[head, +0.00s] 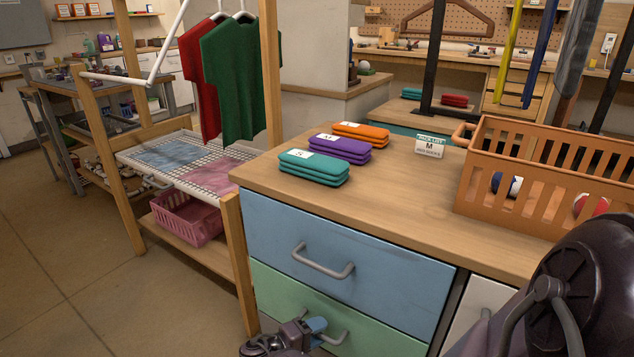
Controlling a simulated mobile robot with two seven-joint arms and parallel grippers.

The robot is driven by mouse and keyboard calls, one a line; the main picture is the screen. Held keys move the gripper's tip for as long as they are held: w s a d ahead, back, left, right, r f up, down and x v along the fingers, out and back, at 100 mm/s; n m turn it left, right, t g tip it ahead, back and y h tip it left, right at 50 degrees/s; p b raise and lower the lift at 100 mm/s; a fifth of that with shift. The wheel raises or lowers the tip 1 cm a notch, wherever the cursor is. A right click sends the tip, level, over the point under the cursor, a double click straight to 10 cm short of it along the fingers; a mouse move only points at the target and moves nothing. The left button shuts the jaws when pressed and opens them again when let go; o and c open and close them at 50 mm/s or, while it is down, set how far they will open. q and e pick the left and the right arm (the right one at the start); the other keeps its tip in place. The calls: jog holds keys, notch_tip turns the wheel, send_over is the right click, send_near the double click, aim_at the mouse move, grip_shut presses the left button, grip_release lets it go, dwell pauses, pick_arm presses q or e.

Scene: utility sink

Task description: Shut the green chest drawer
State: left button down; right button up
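The green drawer (275,288) is below the blue drawer (360,262) in the wooden-topped chest. Its front looks about level with the blue one, and no inside shows; I cannot tell whether a small gap remains. The drawer's lower part is cut off by the picture edge.
The chest top (385,210) carries folded teal (314,168), purple (338,148) and orange (360,132) cloths, a label card (430,145) and an orange crate (510,205). A wooden rack post (240,265) stands close left of the drawers. Floor (90,270) further left is clear.

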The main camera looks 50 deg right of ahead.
pick_arm(q)
jog(key=shift+p, duration=0.4)
pick_arm(e)
jog(key=v, duration=1)
jog(key=shift+a, duration=0.35)
jog(key=shift+w+r, duration=0.1)
jog(key=shift+r, duration=0.05)
